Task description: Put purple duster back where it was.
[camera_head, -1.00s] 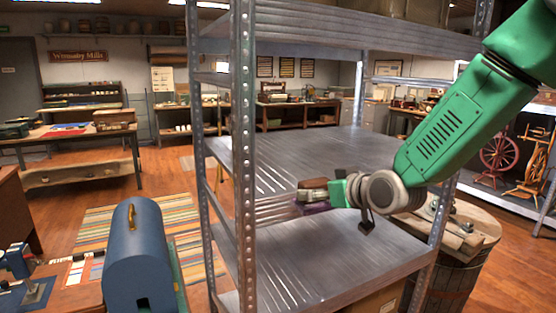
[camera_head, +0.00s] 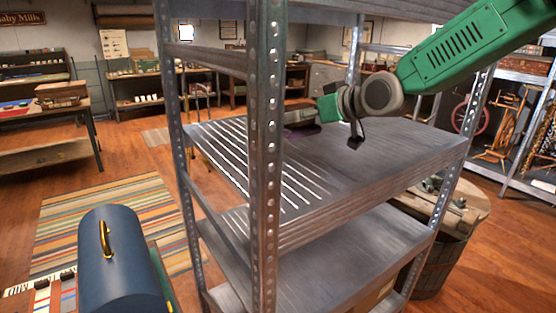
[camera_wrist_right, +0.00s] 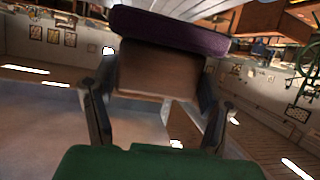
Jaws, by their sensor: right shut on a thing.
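The purple duster has a brown wooden block and a purple pad. It shows in the right wrist view (camera_wrist_right: 170,32) between the two fingers of my right gripper (camera_wrist_right: 158,75), which is shut on the block. In the head view my right gripper (camera_head: 318,110) is over the middle shelf (camera_head: 400,150) of a grey metal rack. The duster's purple pad (camera_head: 300,133) shows just below the gripper, pad down. I cannot tell whether it touches the shelf. My left gripper is not in view.
The rack's front post (camera_head: 267,130) stands close before the duster. A lower shelf (camera_head: 330,255) lies beneath, and the upper shelf (camera_head: 340,72) crosses above. The visible middle shelf surface is clear. A blue domed box (camera_head: 120,265) and a wooden barrel (camera_head: 440,260) stand nearby.

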